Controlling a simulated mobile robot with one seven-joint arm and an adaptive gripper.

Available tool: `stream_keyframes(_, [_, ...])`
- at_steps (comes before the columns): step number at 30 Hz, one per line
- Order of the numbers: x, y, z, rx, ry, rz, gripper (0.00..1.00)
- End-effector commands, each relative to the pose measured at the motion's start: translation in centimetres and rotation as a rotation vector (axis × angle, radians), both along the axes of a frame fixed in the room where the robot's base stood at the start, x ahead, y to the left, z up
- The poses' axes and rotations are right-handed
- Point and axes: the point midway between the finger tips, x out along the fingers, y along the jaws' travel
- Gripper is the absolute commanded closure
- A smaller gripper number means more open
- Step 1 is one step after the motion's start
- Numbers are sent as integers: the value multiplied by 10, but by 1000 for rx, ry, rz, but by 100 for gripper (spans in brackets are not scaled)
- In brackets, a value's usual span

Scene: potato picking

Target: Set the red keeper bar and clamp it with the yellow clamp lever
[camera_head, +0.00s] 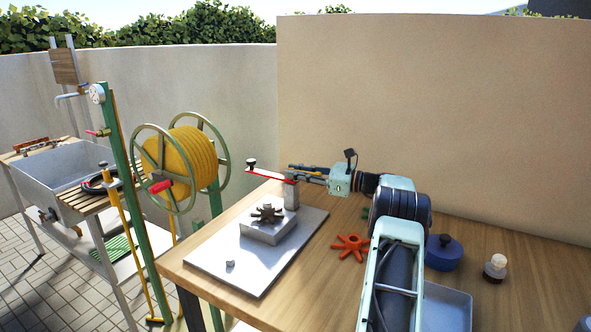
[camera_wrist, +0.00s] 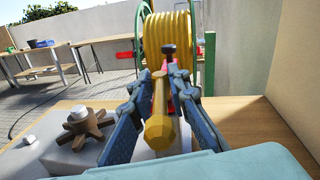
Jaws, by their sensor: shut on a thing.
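The red keeper bar (camera_head: 268,177) lies about level on top of a grey post (camera_head: 291,196) and reaches left, with a black knob (camera_head: 251,162) at its far end. In the wrist view a little of the red bar (camera_wrist: 159,97) shows beyond the yellow clamp lever (camera_wrist: 160,130), with the dark knob behind. My gripper (camera_head: 294,172) is at the post from the right. In the wrist view my gripper (camera_wrist: 167,80) is closed around the yellow lever, which lies between the fingers and points towards the camera. The fingers partly hide where lever and bar meet.
A grey plate (camera_head: 225,258) carries a block with a brown star knob (camera_head: 267,213). A red star knob (camera_head: 350,247), a blue pot (camera_head: 443,256) and a small bottle (camera_head: 495,267) stand on the table. A yellow hose reel (camera_head: 185,160) stands beyond its left edge.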

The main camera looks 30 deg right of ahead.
Motion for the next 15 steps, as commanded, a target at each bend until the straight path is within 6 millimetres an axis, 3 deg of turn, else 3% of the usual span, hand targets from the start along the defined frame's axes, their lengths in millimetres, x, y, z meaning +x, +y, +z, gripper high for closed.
stream_keyframes(15, [1, -3, 2, -2, -5, 63, 100])
